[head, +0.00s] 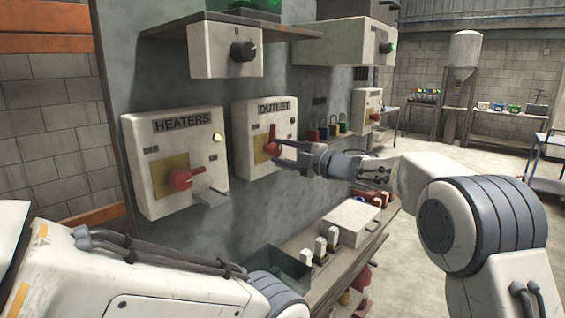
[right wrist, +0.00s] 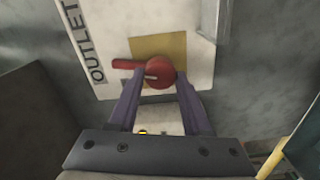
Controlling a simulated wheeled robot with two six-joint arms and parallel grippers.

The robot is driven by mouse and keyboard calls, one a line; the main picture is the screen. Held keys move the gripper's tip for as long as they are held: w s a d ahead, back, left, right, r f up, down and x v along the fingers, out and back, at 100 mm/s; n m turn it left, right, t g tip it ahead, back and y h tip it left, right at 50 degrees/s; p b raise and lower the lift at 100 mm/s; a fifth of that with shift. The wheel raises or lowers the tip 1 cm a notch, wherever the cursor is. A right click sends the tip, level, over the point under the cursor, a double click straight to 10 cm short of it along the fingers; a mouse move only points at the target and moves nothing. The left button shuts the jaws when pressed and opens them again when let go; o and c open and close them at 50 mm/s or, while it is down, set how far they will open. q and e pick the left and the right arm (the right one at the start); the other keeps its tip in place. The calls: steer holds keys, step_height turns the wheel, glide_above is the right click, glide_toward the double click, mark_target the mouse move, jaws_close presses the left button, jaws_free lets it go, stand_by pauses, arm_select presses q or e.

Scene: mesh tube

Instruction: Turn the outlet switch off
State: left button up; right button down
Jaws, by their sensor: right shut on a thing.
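The outlet box (head: 262,115) is a pale panel on the grey wall, lettered OUTLET, with a yellow plate behind its red rotary switch (head: 271,148). The switch's handle points up in the head view. In the right wrist view the round red hub (right wrist: 160,71) shows with its handle (right wrist: 127,64) pointing left, towards the lettering. My right gripper (head: 282,153) has its two dark fingers on either side of the hub, shut on it; the fingers also show in the right wrist view (right wrist: 160,82). My left arm shows at lower left, its gripper out of view.
The heaters box (head: 172,145) with its own red switch (head: 180,180) and a lit lamp (head: 216,137) is just left. A grey box with a black knob (head: 243,50) hangs above. Below is a shelf with a white box (head: 351,220). Padlocks (head: 333,128) hang to the right.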

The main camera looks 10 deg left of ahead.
steer(key=shift+a+f+n+b, duration=0.1)
steer(key=shift+f+n+b, duration=0.1)
steer(key=shift+n+b, duration=0.8)
steer(key=shift+n, duration=0.3)
steer(key=shift+s, duration=0.1)
steer(key=shift+c, duration=1.7)
jaws_free()
steer(key=shift+r, duration=0.1)
